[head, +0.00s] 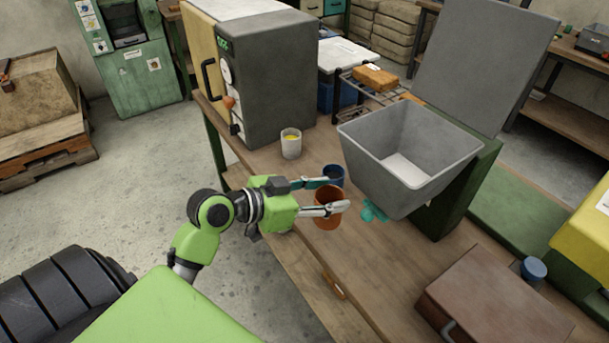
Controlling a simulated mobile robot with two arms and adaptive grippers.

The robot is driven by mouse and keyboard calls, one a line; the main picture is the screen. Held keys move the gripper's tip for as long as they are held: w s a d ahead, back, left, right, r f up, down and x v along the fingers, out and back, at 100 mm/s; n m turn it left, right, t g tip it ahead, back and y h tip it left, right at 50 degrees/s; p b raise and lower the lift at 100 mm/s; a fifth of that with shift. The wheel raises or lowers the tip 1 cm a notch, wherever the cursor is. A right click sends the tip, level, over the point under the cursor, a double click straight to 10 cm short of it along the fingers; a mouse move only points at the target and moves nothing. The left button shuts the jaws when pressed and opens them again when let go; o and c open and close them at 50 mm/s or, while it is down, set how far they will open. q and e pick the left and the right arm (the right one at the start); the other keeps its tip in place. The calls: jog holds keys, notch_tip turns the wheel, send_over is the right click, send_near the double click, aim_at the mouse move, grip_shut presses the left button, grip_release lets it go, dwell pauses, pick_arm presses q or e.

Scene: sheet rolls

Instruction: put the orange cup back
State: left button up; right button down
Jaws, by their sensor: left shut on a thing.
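The orange cup (327,221) is upright between the fingers of my left gripper (326,196), which is shut on it. The near finger crosses the front of the cup and hides part of it. The cup is over the front part of the wooden workbench (375,270); I cannot tell whether its base touches the top. A blue cup (333,172) is just behind the orange cup, partly hidden by the far finger. A pale cup with yellow inside (291,146) stands farther back. My right gripper is not in view.
A grey open bin (410,165) is right of the cups, with a flat teal piece (373,212) near its foot. A grey oven-like machine (268,85) stands behind. A brown case (495,300) lies at the right front. Bare bench top lies between the orange cup and the case.

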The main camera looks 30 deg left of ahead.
pick_arm(q)
jog(key=w+a+r+n+y+b, duration=0.3)
jog(key=w+a+n+y+b, duration=0.3)
jog(key=w+a+n+y, duration=0.35)
jog(key=shift+y, duration=0.75)
jog(key=shift+w+a+f+p, duration=0.15)
jog(key=shift+w+a+f, duration=1.45)
jog(key=shift+f, duration=0.6)
jog(key=shift+w+a+f+p, duration=0.2)
jog(key=shift+w+a+f, duration=1.1)
jog(key=shift+w+f, duration=0.75)
jog(key=shift+w+a+f+p, duration=0.15)
jog(key=shift+w+a+f, duration=1.35)
jog(key=shift+f, duration=0.9)
jog(key=o, duration=1.1)
jog(key=shift+d, duration=0.1)
jog(key=v, duration=1.2)
jog(key=shift+f, duration=0.15)
